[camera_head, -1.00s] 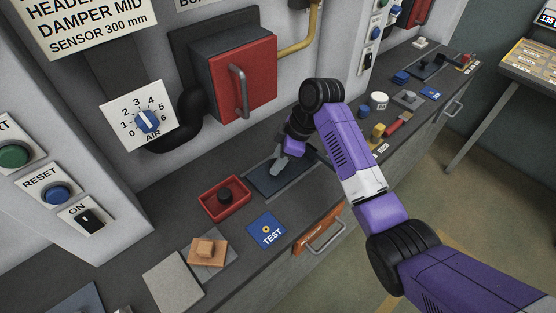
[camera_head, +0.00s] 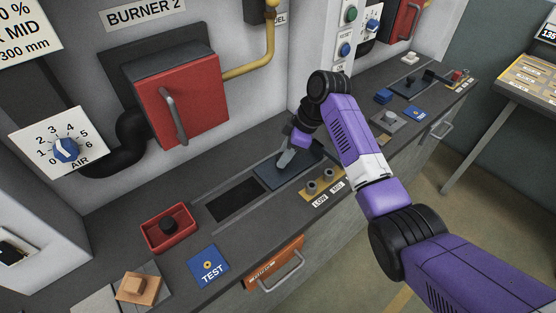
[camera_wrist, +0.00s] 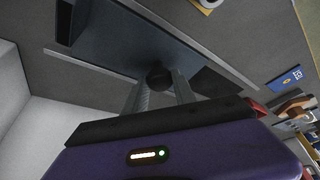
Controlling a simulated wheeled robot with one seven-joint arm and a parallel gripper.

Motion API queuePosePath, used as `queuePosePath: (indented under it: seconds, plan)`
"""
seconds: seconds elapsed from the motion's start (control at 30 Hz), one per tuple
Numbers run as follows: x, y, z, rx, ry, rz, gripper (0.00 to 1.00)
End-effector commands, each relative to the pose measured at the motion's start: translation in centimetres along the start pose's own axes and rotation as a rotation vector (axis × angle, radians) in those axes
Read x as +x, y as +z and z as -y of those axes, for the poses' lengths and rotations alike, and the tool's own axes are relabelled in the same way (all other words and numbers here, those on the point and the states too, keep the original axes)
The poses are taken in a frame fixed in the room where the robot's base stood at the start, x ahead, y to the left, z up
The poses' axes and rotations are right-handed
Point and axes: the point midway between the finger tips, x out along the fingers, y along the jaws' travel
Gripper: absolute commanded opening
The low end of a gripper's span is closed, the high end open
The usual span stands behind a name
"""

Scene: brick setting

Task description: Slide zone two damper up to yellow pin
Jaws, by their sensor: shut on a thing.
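The damper is a dark blue-grey sliding plate (camera_head: 305,168) in a long track on the counter. A dark rectangular opening (camera_head: 235,200) shows to its left. My gripper (camera_head: 286,158) is shut on the plate's knob; the round black knob (camera_wrist: 159,75) sits between the grey fingers in the wrist view, where the plate (camera_wrist: 105,35) also shows. A brass strip (camera_head: 310,194) with grey pegs lies along the track's front, with labels reading LOW and MID. My arm covers the strip's right end, and I cannot make out a yellow pin.
A red burner door (camera_head: 185,105) stands behind. Another damper plate (camera_head: 412,85) is farther right.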

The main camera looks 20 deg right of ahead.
Motion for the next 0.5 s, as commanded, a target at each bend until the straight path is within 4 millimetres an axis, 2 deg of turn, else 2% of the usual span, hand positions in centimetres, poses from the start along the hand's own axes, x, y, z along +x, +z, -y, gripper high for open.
queuePosePath:
  seconds: [0.43, 0.47, 0.5]
  plan:
    - [-0.35, 0.37, -0.57, -0.002, 0.004, 0.0, 0.0]
    - [-0.35, 0.37, -0.57, -0.002, 0.004, 0.0, 0.34]
    - [-0.34, 0.36, -0.56, -0.002, 0.003, 0.0, 0.42]
